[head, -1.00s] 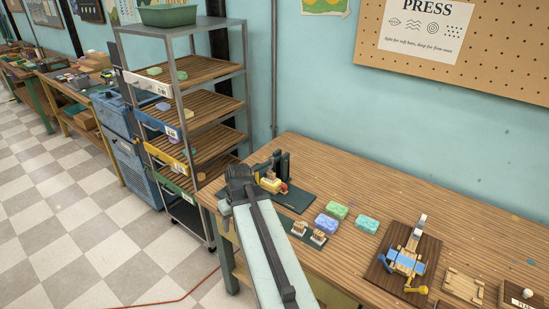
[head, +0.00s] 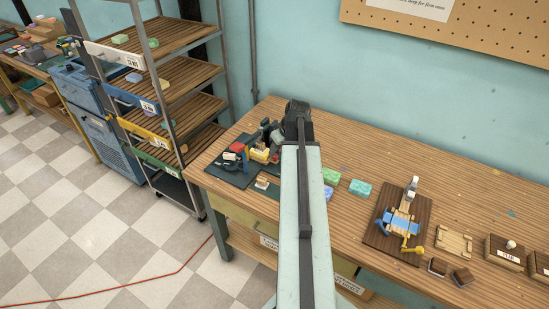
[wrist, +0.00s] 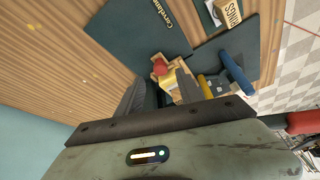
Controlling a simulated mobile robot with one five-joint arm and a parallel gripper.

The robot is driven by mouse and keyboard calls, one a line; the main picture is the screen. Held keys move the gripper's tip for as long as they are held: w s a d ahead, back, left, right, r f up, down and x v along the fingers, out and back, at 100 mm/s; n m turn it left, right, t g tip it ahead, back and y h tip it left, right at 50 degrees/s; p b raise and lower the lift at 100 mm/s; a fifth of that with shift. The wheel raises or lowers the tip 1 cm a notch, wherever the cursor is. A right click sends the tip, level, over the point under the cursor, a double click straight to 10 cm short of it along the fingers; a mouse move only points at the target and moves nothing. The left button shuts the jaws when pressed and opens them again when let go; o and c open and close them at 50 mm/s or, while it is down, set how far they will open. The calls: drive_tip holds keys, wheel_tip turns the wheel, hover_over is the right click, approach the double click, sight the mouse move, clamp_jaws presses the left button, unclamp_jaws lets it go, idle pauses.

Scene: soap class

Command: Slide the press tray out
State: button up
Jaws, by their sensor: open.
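A wooden press-like device (head: 398,222) with a raised lever, a blue flat part and a yellow handle stands on a dark wooden board on the bench. I cannot tell for sure which part is the tray. A second small device (head: 259,154), yellow and wood, stands on a dark green mat at the bench's left end. It also shows in the wrist view (wrist: 172,80), with a red knob and a blue cylinder beside it. My gripper (wrist: 168,92) is open over this second device, with nothing visibly held. My arm hides part of the bench.
Green (head: 331,176) and turquoise (head: 360,188) soap bars lie right of my arm. A wooden plate (head: 453,241), dark blocks and a labelled box (head: 505,252) stand at the right. A shelf rack (head: 160,95) stands left. The bench's back middle is clear.

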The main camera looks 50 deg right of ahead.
sight(276, 156)
drive_tip(key=b+x, duration=0.2)
drive_tip(key=x, duration=0.2)
drive_tip(key=shift+f+b, duration=0.2)
drive_tip(key=shift+b, duration=0.2)
drive_tip(key=shift+r, duration=0.1)
clamp_jaws()
idle(0.9)
